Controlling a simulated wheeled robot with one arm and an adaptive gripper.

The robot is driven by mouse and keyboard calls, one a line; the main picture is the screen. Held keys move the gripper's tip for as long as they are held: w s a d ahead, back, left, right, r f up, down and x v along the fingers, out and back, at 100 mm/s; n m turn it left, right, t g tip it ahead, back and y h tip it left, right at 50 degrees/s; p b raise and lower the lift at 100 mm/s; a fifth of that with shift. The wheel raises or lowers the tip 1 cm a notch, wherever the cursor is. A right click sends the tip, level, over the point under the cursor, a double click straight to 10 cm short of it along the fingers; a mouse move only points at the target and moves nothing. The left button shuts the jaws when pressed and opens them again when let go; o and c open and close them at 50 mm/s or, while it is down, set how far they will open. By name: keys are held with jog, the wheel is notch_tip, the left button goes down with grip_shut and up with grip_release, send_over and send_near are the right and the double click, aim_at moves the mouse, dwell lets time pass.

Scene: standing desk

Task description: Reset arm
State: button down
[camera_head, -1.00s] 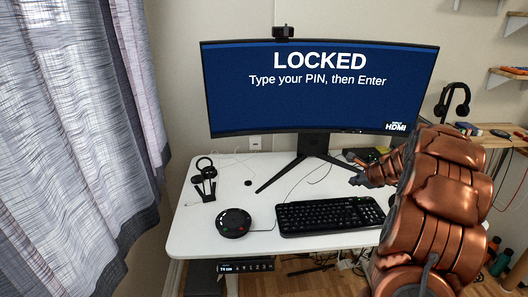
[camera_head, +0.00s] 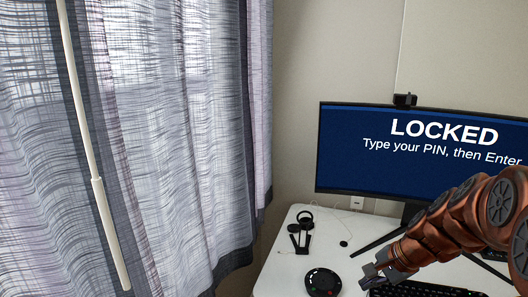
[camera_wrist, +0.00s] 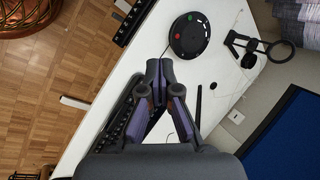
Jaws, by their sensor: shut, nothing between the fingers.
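My copper-coloured arm reaches in from the right in the head view. The speakerphone (camera_wrist: 189,35) lies beyond the fingertips.
A monitor (camera_head: 420,150) reading "LOCKED" stands at the back of the desk (camera_head: 285,270). A black stand (camera_head: 300,238) is at the desk's left. Curtains (camera_head: 150,150) fill the left side. Wooden floor (camera_wrist: 60,60) shows beyond the desk edge.

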jog(key=s+a+r+n+g+h+p, duration=0.15)
jog(key=s+a+n, duration=0.25)
jog(key=s, duration=0.4)
jog(key=s+a+r+n+g+y+p, duration=0.15)
jog(key=s+a+n, duration=0.25)
jog(key=s, duration=0.4)
jog(key=s+d+n+g+h+p, duration=0.1)
jog(key=s+n, duration=0.4)
jog(key=s, duration=0.7)
jog(key=g+h, duration=0.1)
jog(key=h, duration=0.1)
jog(key=shift+s+r+g+h, duration=0.3)
jog(key=shift+s+r+g, duration=0.05)
jog(key=shift+g, duration=0.05)
